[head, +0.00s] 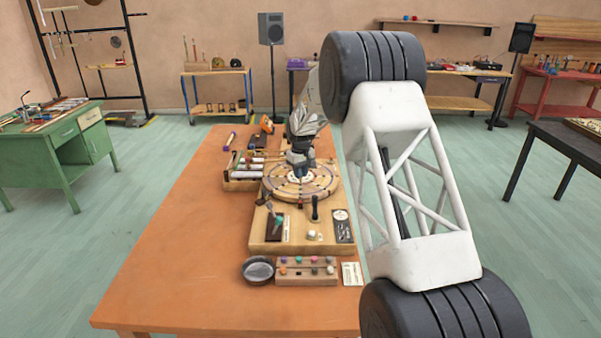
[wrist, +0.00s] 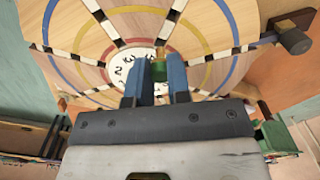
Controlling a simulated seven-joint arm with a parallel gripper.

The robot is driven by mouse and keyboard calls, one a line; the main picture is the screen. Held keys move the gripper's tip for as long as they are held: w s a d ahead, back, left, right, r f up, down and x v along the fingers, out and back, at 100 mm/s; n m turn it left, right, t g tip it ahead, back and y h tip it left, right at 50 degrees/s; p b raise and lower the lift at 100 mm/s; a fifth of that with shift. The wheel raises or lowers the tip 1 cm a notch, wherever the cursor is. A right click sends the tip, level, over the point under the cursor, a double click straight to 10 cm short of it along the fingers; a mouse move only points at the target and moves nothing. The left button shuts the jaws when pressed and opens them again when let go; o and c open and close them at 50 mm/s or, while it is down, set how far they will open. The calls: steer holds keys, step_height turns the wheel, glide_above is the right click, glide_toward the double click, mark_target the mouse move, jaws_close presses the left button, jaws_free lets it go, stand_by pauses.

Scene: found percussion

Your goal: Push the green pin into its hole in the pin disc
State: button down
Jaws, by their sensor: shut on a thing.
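The pin disc (head: 328,187) is a round wooden plate on a wooden base on the orange table. In the wrist view the disc (wrist: 208,42) shows blue, yellow and red rings, black and white spokes and a white centre with dark marks. My gripper (head: 299,172) is over the disc's middle in the head view. In the wrist view its blue fingers (wrist: 161,72) are shut on the green pin (wrist: 159,72). The pin's far end points toward the disc near the white centre. I cannot tell whether it touches or enters a hole. The head view hides the pin behind my gripper.
A wooden rack (head: 307,280) with several coloured pieces stands at the front of the base, beside a dark round dish (head: 258,270). A dark-handled tool (head: 315,208) stands just in front of the disc. A tray of rolls (head: 240,184) is left. The table's left front is clear.

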steer(key=shift+f, duration=1.6)
stand_by(2.0)
steer(key=c, duration=1)
jaws_free()
steer(key=shift+r, duration=0.1)
steer(key=shift+r, duration=3.8)
